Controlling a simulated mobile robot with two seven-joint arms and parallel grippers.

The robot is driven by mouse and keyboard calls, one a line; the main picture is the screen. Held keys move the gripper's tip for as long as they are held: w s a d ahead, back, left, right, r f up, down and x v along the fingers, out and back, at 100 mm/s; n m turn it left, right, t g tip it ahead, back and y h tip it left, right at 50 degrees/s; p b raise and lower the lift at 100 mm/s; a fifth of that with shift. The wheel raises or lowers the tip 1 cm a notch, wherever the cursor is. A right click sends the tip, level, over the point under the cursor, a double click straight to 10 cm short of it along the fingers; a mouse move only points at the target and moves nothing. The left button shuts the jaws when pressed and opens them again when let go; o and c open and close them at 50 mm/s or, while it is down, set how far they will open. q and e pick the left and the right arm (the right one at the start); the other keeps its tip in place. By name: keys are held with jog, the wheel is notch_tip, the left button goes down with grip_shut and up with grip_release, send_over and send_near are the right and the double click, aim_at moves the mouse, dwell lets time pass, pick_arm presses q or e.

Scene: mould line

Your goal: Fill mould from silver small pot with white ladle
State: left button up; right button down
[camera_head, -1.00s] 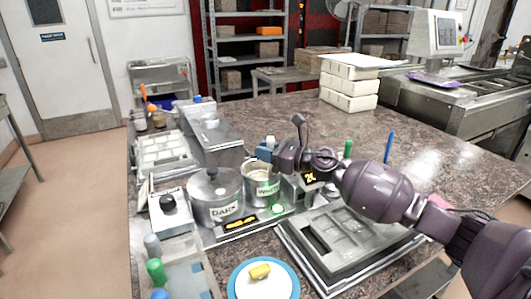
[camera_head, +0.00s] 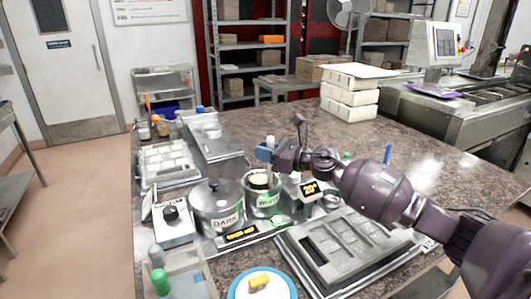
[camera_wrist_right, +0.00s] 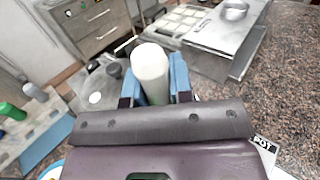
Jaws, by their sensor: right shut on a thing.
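The silver small pot (camera_head: 263,206), with a "WHITE" label, stands in the middle of the counter beside a larger pot marked "DARK". Pale matter shows at its mouth. My right gripper (camera_head: 266,153) is above this pot, its blue fingers shut on the white ladle. In the right wrist view the ladle's thick white handle (camera_wrist_right: 150,72) stands between the two blue fingers; the ladle's bowl cannot be made out clearly. The grey mould (camera_head: 362,237), with rectangular cavities, lies on a tray to the right of the pots, partly under my right arm. My left gripper is not in view.
The lidded "DARK" pot (camera_head: 216,206) stands close left of the small pot. A small display (camera_head: 310,188) is right of it. A plate with a yellow item (camera_head: 259,282) lies at the front.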

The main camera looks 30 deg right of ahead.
notch_tip(320, 180, up, 5)
jog(key=p, duration=0.3)
jog(key=shift+r+p, duration=0.2)
jog(key=shift+p, duration=0.15)
dwell(0.5)
